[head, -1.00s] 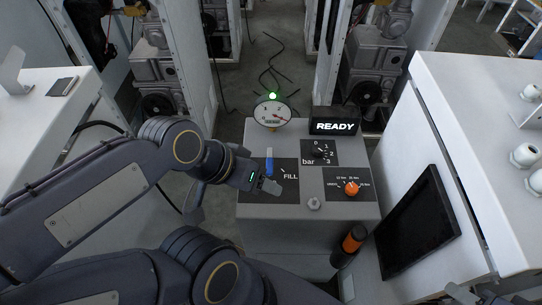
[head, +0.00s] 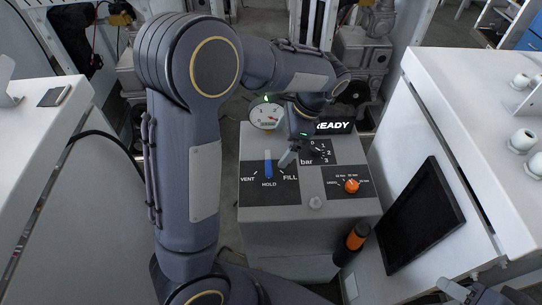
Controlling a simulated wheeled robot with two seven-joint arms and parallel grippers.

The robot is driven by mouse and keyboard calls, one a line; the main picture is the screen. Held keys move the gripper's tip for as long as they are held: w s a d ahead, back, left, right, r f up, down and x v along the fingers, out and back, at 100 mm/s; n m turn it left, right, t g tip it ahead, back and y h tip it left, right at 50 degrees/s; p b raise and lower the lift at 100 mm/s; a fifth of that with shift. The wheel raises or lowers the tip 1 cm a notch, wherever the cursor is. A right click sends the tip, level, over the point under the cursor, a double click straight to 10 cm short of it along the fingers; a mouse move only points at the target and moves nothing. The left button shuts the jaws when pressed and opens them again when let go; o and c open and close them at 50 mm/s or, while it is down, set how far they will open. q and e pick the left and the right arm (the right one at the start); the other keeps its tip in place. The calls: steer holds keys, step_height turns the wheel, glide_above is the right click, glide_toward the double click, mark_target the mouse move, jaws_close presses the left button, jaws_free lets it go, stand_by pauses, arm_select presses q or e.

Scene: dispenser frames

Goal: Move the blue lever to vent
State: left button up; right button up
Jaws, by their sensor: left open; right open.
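The blue lever (head: 268,167) is on the black label plate (head: 247,194) on top of the grey dispenser. It lines up with the HOLD mark, between VENT on the left and FILL on the right. My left gripper (head: 288,158) is open above the panel, just right of the lever, with its fingers pointing down and left. It appears apart from the lever. My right gripper (head: 468,292) is open at the bottom right corner, far from the dispenser and partly cut off.
A gauge (head: 266,114) with a green light and a READY display (head: 335,128) stand at the panel's back, the display partly covered by my arm. The bar knob (head: 314,151) is close to my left gripper. An orange knob (head: 352,186) sits further right. White cabinets flank the dispenser.

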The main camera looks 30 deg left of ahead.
mark_target(266, 162)
arm_select(q)
steer(key=x, duration=0.7)
steer(key=shift+s, duration=0.1)
steer(key=shift+c, duration=0.4)
steer(key=c, duration=1.2)
steer(key=m+t, duration=0.1)
steer(key=m, duration=0.1)
steer(key=s+a+m, duration=0.1)
steer(key=m, duration=0.1)
steer(key=shift+a+m+t, duration=0.2)
steer(key=shift+m+t, duration=0.2)
steer(key=shift+s+a+m+t+y+p, duration=0.15)
steer(key=shift+a+m+t+p, duration=0.15)
steer(key=shift+m, duration=0.5)
steer(key=shift+w+a+m+t+y+p, duration=0.15)
steer(key=shift+m+t, duration=0.25)
steer(key=shift+m, duration=0.4)
